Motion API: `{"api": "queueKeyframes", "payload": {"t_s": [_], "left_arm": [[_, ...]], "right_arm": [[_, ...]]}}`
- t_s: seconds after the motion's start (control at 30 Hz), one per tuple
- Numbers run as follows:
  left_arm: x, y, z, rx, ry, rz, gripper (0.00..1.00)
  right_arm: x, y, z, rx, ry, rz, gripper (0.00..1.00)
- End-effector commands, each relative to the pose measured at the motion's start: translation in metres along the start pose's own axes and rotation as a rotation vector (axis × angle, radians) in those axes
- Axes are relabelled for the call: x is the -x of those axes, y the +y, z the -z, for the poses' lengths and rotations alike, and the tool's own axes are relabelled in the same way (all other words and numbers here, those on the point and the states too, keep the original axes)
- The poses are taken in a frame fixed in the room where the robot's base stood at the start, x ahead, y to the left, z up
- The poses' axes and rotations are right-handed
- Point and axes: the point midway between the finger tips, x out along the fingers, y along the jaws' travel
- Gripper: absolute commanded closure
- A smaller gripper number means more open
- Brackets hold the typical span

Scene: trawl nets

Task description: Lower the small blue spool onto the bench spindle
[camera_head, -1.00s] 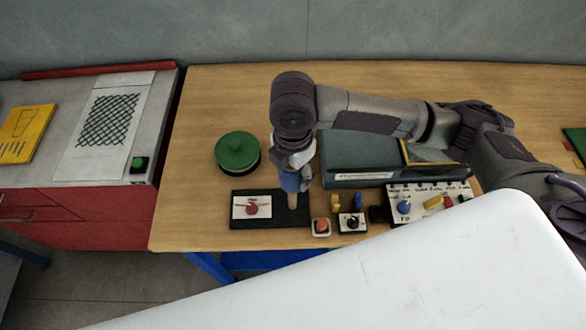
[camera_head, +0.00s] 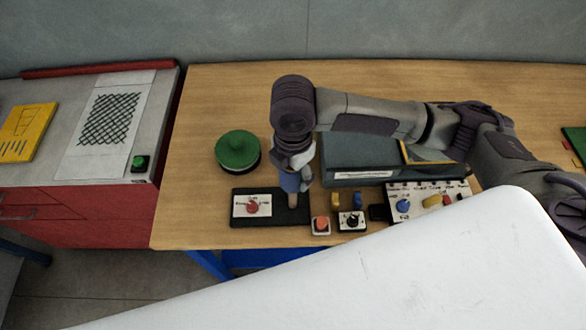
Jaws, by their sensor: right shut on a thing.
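The small blue spool (camera_head: 289,183) is in my right gripper (camera_head: 301,178), which points down over the bench and is shut on it. My fingers and wrist hide part of the spool. Just below it stands a tan peg, the bench spindle (camera_head: 293,201), at the right end of a black base plate (camera_head: 270,220). The spool is in line with the peg's upper part. I cannot tell whether the peg is inside it. My left gripper is not in view.
A red knob on a white card (camera_head: 252,206) sits on the plate's left end. A green-topped round container (camera_head: 238,150) stands behind it. Small coloured spools (camera_head: 335,200), a switch panel (camera_head: 410,190) and a grey-green box (camera_head: 350,150) crowd the right. The bench's back left is clear.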

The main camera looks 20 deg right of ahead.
Motion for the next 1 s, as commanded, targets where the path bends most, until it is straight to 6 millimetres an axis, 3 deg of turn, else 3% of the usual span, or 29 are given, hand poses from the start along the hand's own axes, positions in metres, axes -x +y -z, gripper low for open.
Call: {"api": "queueKeyframes", "payload": {"t_s": [1.0], "left_arm": [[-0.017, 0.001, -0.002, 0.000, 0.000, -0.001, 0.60]], "right_arm": [[-0.037, 0.000, 0.000, 0.000, 0.000, 0.001, 0.74]]}}
